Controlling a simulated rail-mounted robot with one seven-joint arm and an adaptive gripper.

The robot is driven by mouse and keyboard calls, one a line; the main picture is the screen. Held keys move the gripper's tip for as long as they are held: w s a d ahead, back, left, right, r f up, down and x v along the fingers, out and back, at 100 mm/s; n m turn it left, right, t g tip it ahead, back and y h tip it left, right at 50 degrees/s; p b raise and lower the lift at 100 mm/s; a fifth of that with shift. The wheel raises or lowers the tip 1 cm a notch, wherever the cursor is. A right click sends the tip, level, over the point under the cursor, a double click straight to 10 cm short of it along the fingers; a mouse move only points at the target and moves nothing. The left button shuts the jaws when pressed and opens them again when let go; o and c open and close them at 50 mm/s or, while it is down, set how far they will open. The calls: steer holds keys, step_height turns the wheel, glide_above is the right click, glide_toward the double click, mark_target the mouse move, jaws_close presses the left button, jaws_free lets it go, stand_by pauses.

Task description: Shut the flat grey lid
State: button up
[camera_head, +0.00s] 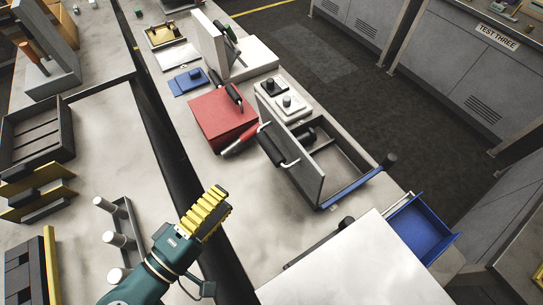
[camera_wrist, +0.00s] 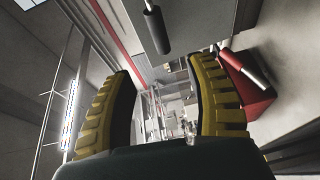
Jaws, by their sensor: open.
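A flat grey lid (camera_head: 304,178) stands raised, nearly upright, on the left side of an open grey box (camera_head: 348,192). A black bar handle (camera_head: 271,146) is on the lid's outer face. In the wrist view, the lid's grey face (camera_wrist: 192,22) and its black handle (camera_wrist: 157,30) show at the top, beyond the fingers. My gripper (camera_head: 218,198), with yellow ribbed fingers, is to the left of and nearer than the lid, apart from it. In the wrist view my gripper (camera_wrist: 162,75) is open, with nothing held between its fingers.
A red box (camera_head: 218,118) with a black-handled lever stands just behind the lid, close to it. A blue drawer (camera_head: 420,228) sticks out to the right. A large white panel (camera_head: 360,268) is in front. A rack with grey pegs (camera_head: 126,232) stands left of my gripper.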

mark_target(269, 149)
steer(key=x, duration=1.6)
steer(key=shift+s+r+b, duration=0.1)
steer(key=shift+r+b, duration=0.05)
steer(key=shift+b, duration=0.25)
jaws_close()
